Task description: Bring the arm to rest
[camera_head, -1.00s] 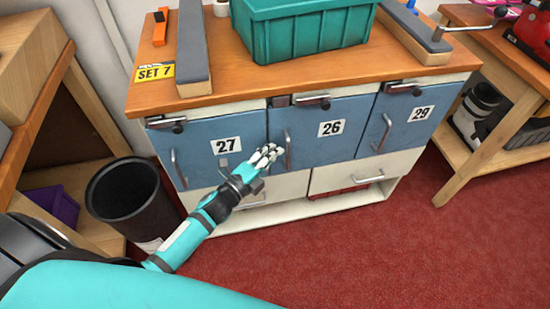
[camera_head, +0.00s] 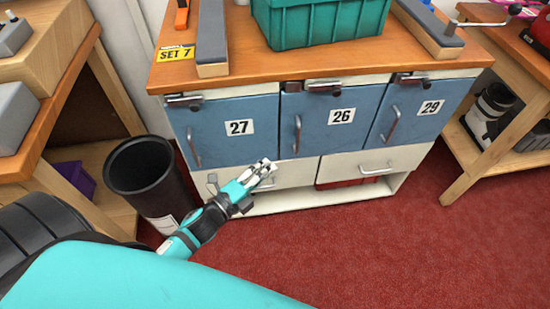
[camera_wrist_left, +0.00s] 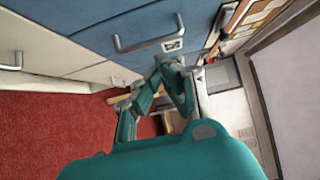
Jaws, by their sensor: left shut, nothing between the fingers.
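My left gripper (camera_head: 262,170) is shut and empty in the head view. It is in front of the cabinet's lower white drawer, below the blue door marked 27 (camera_head: 238,128). My teal left arm reaches in from the lower left. In the left wrist view, the gripper fingers (camera_wrist_left: 165,85) point toward the cabinet front, with a door handle (camera_wrist_left: 150,42) above and to their left. I cannot tell whether the fingertips touch the drawer. My right gripper is not in view.
A black bin (camera_head: 150,180) stands left of the cabinet. A teal crate (camera_head: 318,22) sits on the wooden cabinet top. Blue doors 26 (camera_head: 341,117) and 29 (camera_head: 429,108) are shut. A wooden bench (camera_head: 500,150) stands at right. The red carpet (camera_head: 400,240) in front is clear.

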